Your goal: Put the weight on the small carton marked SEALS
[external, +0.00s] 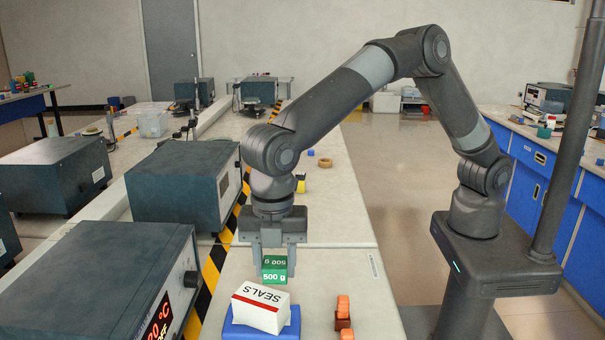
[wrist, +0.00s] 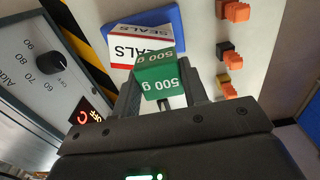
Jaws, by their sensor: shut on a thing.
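The weight is a green block marked 500 g (external: 275,269); it also shows in the wrist view (wrist: 158,80). My gripper (external: 274,262) is shut on the weight, with a finger on either side of it. The small carton marked SEALS (external: 260,306) is white with a red stripe and sits tilted on a blue base (external: 290,329). In the wrist view the carton (wrist: 124,48) is partly hidden behind the weight. In the external view the weight appears just above and behind the carton; whether they touch is hard to tell.
Small orange and dark blocks (external: 343,310) stand right of the carton. A dark instrument with a red display (external: 110,285) stands close on the left, past a yellow-black striped strip (external: 215,262). A tape ring (external: 325,162) lies farther back.

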